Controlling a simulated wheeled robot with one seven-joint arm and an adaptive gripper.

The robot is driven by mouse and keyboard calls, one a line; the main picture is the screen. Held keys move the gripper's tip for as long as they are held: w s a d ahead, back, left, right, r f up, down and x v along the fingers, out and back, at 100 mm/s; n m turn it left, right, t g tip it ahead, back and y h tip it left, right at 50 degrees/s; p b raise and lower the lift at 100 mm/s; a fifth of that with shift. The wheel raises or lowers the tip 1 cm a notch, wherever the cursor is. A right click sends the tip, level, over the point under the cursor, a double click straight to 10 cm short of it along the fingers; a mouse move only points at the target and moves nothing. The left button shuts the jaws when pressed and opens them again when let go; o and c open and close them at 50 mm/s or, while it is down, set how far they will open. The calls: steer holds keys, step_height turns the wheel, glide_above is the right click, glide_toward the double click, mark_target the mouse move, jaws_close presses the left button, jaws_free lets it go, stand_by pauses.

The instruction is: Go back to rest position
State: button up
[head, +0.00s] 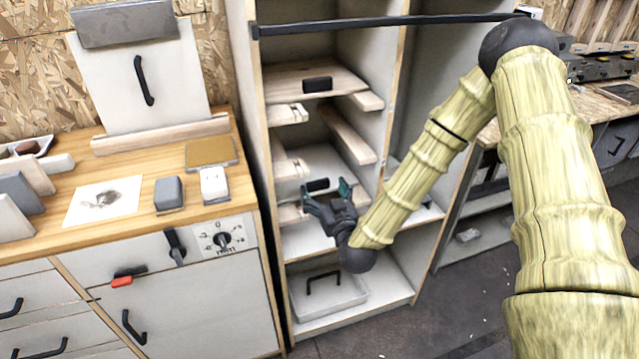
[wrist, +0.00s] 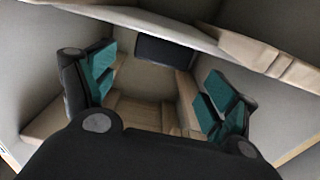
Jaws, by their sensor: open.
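My gripper (head: 328,192) is at the front of the open shelf cabinet (head: 240,110), at the level of a lower wooden drawer or shelf. Its two fingers with teal pads are spread apart and hold nothing. In the wrist view my gripper (wrist: 160,92) also shows open, with a dark block-like handle (wrist: 165,50) on a pale wooden front beyond the fingers. I cannot tell whether the fingers touch the wood. My arm reaches down to the cabinet from the right of the head view.
An upper wooden drawer (head: 345,78) with a dark handle sits above my gripper. A white bin (head: 345,295) is on the bottom shelf. A dark bar (head: 390,22) crosses the cabinet top. A wooden counter (head: 150,185) stands left, a workbench (head: 600,104) right. Cabinet walls are close around my gripper.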

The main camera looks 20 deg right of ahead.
steer(key=s, duration=0.7)
